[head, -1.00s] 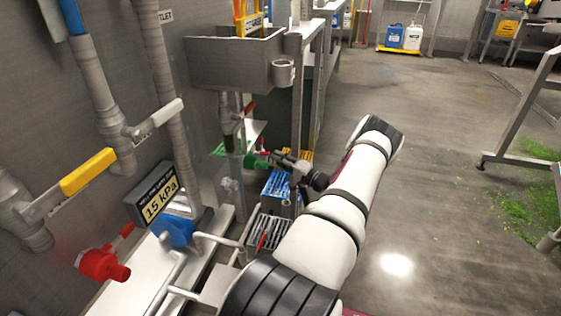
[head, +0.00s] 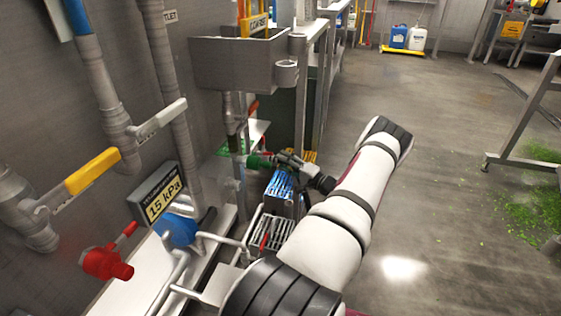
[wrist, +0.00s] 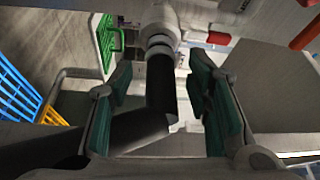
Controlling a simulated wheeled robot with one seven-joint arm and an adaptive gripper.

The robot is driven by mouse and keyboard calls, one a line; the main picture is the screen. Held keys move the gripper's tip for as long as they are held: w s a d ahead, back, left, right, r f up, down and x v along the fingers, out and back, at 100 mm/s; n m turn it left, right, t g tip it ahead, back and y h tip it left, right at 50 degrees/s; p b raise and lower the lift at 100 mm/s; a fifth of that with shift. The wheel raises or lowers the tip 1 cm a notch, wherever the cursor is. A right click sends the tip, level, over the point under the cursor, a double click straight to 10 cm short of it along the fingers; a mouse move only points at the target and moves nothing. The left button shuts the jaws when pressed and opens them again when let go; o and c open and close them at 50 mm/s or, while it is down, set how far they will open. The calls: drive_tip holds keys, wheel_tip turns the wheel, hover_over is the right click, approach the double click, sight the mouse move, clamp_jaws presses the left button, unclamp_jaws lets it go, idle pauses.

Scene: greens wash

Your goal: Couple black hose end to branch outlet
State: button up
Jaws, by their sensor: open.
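The black hose end (wrist: 160,88) stands between my gripper's green-padded fingers in the wrist view. Its upper end meets a pale ringed fitting (wrist: 158,42), which appears to be the branch outlet. They look in line and touching, but I cannot tell whether they are locked together. The hose (wrist: 58,148) bends away to the lower left. My gripper (wrist: 160,90) is open, with gaps between both pads and the hose. In the head view my gripper (head: 270,161) is low beside the grey vertical pipe (head: 234,125), and the hose joint is too small to make out.
A blue crate (head: 280,187) and a wire rack (head: 268,232) sit below my gripper. A grey trough (head: 235,62) hangs above. A red valve (head: 107,262), a blue valve (head: 178,230) and a 15 kPa sign (head: 160,200) are at left. The floor at right is open.

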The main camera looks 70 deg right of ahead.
drive_tip(key=v, duration=0.9)
drive_tip(key=shift+s, duration=0.3)
drive_tip(key=shift+a, duration=0.1)
